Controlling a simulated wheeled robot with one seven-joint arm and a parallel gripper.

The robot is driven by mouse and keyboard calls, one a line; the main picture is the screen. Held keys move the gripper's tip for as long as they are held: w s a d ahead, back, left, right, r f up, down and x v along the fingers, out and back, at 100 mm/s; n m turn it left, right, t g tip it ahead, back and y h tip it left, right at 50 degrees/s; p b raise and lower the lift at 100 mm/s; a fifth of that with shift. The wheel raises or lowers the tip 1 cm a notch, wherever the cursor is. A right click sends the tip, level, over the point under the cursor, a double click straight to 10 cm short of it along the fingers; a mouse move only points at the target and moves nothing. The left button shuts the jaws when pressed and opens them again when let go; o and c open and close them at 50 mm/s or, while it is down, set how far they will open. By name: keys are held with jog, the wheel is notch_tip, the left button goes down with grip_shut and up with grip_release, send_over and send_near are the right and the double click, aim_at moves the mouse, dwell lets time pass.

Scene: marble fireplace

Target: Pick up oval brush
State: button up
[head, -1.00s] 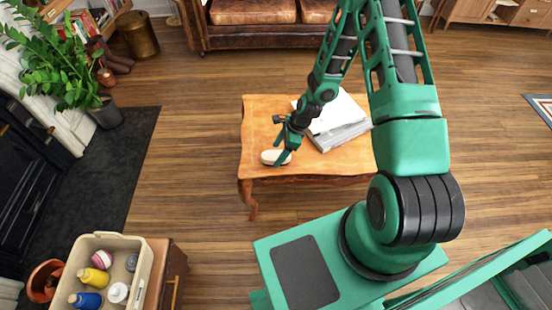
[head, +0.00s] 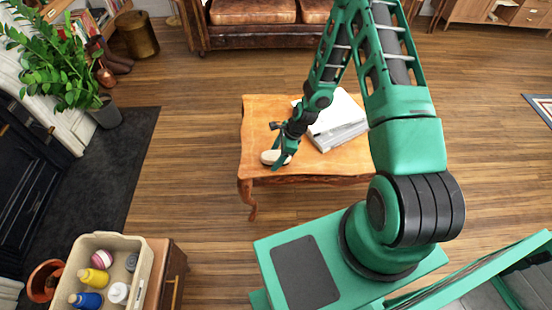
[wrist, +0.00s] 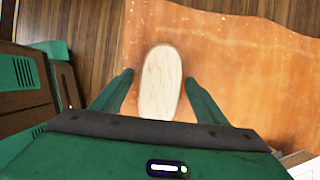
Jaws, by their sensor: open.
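The oval brush (head: 271,157) lies on the wooden table near its front left edge. In the wrist view the brush (wrist: 160,82) shows a pale wooden oval back, with its long side running up the picture. My gripper (head: 279,161) is right over it in the head view and hides part of it. In the wrist view my gripper (wrist: 158,78) is open, with one finger on each side of the brush and a gap on both sides. The near end of the brush is hidden behind my gripper body.
A beige bin (head: 146,270) with several bottles stands at the lower left. A leather sofa (head: 245,34) is behind. Floor left of the table is clear.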

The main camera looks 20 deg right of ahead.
aim_at(269, 157)
dwell(0.3)
jog(key=c, duration=1.2)
jog(key=shift+r, duration=0.1)
jog(key=shift+r, duration=0.55)
jog(key=r, duration=0.2)
jog(key=a+r, duration=0.1)
jog(key=r, duration=0.1)
jog(key=shift+s, duration=0.3)
jog(key=s+a+r, duration=0.4)
jog(key=a+r, duration=0.2)
jog(key=a, duration=0.3)
jog(key=shift+s+a, duration=0.2)
jog(key=shift+s, duration=0.2)
jog(key=shift+o, duration=0.9)
jog(key=shift+d, duration=0.1)
